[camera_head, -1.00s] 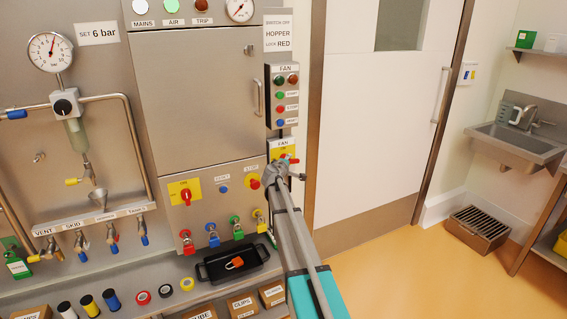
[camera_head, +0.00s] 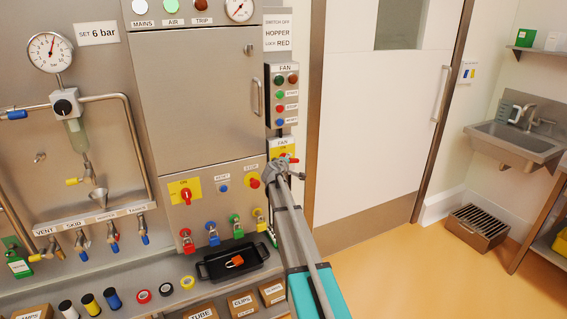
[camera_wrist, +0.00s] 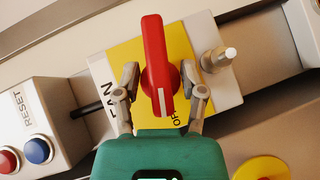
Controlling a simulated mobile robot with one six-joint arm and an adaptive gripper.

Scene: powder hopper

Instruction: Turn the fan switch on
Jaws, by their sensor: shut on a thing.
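The fan switch is a yellow plate (camera_head: 275,146) marked FAN, on the right side of the panel below the fan button box. Its red handle (camera_wrist: 153,55) stands nearly upright in the wrist view, with a white mark at its lower end. Part of an OFF label shows beside the handle's lower end; no ON label is legible in the wrist view. My gripper (camera_wrist: 163,85) is shut on the red handle, one finger on each side. In the head view my gripper (camera_head: 281,168) partly covers the switch, and the handle's angle is hard to read.
The fan button box (camera_head: 281,95) hangs above the switch. A RESET box with red and blue buttons (camera_wrist: 38,150) lies left in the wrist view. A pale-tipped peg (camera_wrist: 218,58) sticks out right of the handle. A black tray (camera_head: 218,272) holds an orange padlock.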

